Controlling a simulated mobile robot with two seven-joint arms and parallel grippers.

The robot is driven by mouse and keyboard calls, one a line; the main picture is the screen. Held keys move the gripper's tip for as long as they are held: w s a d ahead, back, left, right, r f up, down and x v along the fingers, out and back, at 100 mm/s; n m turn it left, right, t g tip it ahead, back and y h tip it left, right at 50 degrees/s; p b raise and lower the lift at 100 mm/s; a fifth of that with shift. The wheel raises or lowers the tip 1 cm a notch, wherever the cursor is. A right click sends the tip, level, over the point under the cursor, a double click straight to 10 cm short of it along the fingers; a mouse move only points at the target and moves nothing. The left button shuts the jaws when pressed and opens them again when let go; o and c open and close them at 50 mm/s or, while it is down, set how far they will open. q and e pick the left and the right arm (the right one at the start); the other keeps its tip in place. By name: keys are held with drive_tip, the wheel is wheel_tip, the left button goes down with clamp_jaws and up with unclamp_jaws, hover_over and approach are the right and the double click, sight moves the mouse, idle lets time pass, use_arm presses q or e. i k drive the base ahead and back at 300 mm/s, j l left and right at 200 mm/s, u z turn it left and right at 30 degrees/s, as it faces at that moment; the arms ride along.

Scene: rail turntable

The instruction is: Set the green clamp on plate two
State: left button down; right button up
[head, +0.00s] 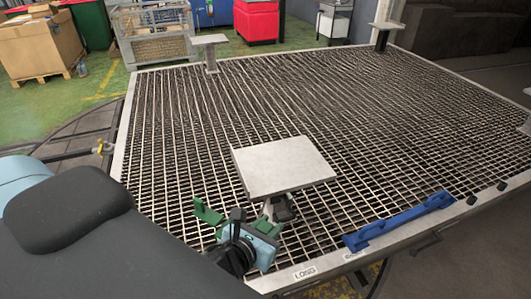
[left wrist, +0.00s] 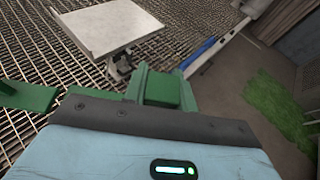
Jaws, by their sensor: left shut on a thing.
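The green clamp (head: 208,213) is in my left gripper (head: 240,228), which is shut on it. The clamp's parts stick out on both sides of the fingers, and its middle is hidden by them. In the left wrist view the green clamp (left wrist: 160,88) shows past the gripper's edge. A square grey plate (head: 283,165) on a short post stands just beyond the gripper, apart from the clamp. Two more raised plates stand at the far left (head: 209,40) and far right (head: 387,26). I cannot read any plate numbers. My right gripper is not in view.
The plates stand on a wide metal grid table (head: 330,100) with a pale frame. A yellow-handled fitting (head: 104,146) sits at the left edge. Most of the grid is bare.

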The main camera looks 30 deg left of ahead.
sight(287, 171)
drive_tip(key=i+u, duration=0.25)
drive_tip(key=i, duration=0.25)
drive_tip(key=i+u, duration=0.25)
drive_tip(key=i, duration=0.25)
drive_tip(key=i+z, duration=0.1)
drive_tip(key=z, duration=0.35)
